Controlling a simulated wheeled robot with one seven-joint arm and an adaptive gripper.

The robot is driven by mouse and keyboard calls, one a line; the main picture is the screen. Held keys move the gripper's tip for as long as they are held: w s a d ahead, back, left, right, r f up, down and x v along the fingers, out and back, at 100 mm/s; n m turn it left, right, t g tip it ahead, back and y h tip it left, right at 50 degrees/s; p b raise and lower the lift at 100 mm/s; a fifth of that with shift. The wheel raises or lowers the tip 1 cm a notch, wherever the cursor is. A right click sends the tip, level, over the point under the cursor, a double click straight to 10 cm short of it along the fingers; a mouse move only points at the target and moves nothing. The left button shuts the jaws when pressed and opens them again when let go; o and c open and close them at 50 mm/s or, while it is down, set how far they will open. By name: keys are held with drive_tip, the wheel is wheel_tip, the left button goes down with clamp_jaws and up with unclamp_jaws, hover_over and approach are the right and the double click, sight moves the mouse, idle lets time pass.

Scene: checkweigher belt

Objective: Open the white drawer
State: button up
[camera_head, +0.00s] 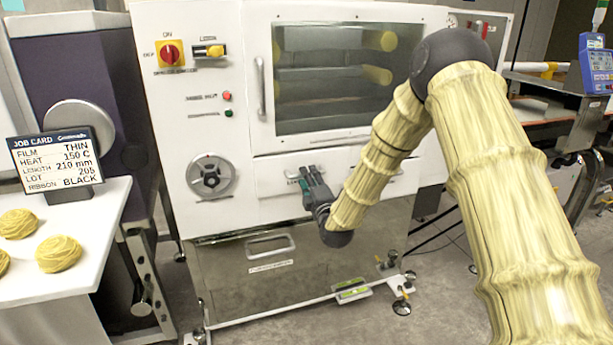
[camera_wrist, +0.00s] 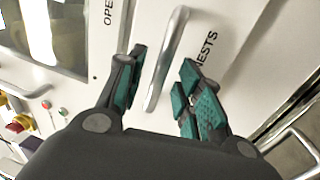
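The white drawer (camera_head: 272,178) is a flat front panel below the windowed door of the white machine. It looks closed, flush with the machine front. In the wrist view its face (camera_wrist: 238,75) carries lettering ending in "NESTS" and a silver bar handle (camera_wrist: 165,60). My gripper (camera_head: 308,176) is at the drawer front in the head view and hides much of the handle there. In the wrist view my gripper (camera_wrist: 162,75) is open, with one green-padded finger on each side of the handle. Gaps show between the fingers and the bar; I cannot tell whether the tips touch the panel.
The windowed door (camera_head: 345,75) with its vertical handle is above the drawer. A grey lower panel (camera_head: 300,265) with its own handle is below. A white table (camera_head: 75,250) with yellow balls and a job card (camera_head: 57,160) stands left. Floor is clear at the lower right.

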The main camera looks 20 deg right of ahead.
drive_tip(key=shift+w+r, duration=0.15)
drive_tip(key=shift+w, duration=0.95)
clamp_jaws()
